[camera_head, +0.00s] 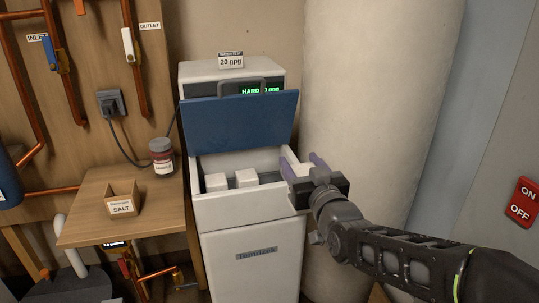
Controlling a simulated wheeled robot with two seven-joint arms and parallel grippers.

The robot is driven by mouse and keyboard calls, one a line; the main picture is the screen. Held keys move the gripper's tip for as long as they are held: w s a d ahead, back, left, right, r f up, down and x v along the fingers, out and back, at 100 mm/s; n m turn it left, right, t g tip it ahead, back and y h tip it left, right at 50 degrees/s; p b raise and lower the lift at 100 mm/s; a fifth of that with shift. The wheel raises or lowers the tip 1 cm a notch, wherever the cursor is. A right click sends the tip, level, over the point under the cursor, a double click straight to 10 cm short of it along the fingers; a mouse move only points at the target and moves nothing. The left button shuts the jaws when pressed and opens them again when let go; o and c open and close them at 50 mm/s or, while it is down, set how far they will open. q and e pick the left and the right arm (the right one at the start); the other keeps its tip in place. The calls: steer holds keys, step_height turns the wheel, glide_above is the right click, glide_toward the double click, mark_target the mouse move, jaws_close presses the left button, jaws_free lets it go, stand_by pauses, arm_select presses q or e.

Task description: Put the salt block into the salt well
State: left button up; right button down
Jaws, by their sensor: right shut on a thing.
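A white water softener (248,210) stands in the middle, with its blue lid (240,122) raised. The open salt well below the lid has two white salt blocks inside, a left one (216,182) and a right one (246,178). My right gripper (302,168) is at the well's right edge, its purple fingers shut on a white salt block (302,169). The held block is mostly hidden by the fingers, and I cannot tell whether it touches the rim. My left gripper is not in view.
A wooden shelf (90,228) at the left holds a small box labelled SALT (122,204) and a jar (161,156). A large pale tank (375,100) stands close behind my right arm. Copper pipes and valves run along the left wall.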

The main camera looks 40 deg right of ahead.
steer(key=p+x, duration=0.4)
steer(key=x, duration=0.5)
steer(key=p+x, duration=0.4)
steer(key=x, duration=0.5)
steer(key=shift+w+r, duration=0.15)
steer(key=shift+r, duration=0.1)
step_height(320, 180, down, 2)
steer(key=shift+w+f, duration=0.1)
steer(key=shift+d+f, duration=0.1)
steer(key=shift+f, duration=0.4)
step_height(320, 180, down, 4)
steer(key=shift+w+r+p, duration=0.1)
steer(key=shift+w+p, duration=0.05)
steer(key=shift+p, duration=0.35)
